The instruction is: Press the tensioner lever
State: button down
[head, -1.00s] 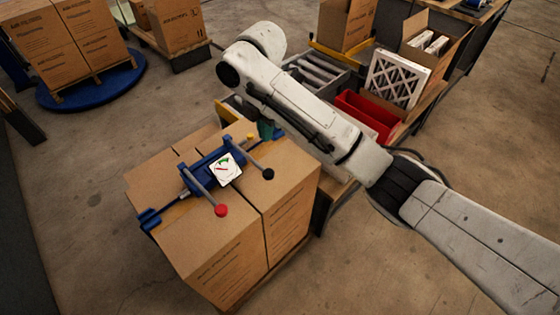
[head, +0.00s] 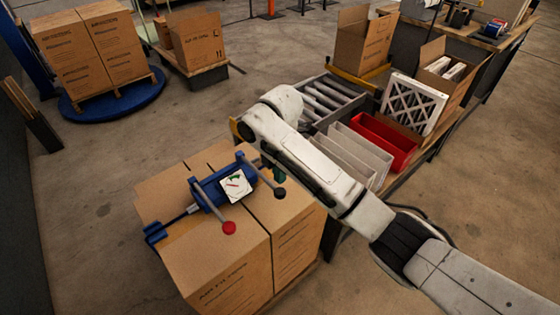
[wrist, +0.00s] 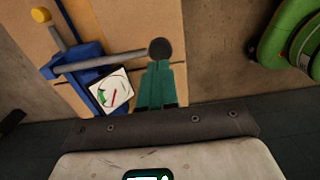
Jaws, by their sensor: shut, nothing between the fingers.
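The blue strapping tool (head: 206,190) lies on top of the strapped cartons, with a white gauge (head: 236,187) showing a green zone and a red needle. One lever ends in a black knob (head: 279,193), another in a red knob (head: 229,228). The wrist view shows the black knob (wrist: 160,48) on its lever (wrist: 100,62), and a yellow knob (wrist: 41,15). My gripper (wrist: 159,64) has green fingers, shut and empty, with tips right at the black knob. I cannot tell whether they touch. In the head view my gripper (head: 279,173) is partly hidden by my arm.
The carton stack (head: 230,265) stands beside a bench with a roller conveyor (head: 328,97), a red bin (head: 384,140) and a white filter (head: 412,103). A green rounded object (wrist: 292,45) is at the wrist view's right. Open floor (head: 90,205) lies left of the cartons.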

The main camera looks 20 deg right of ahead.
aim_at(280, 191)
jog(key=shift+f, duration=2.15)
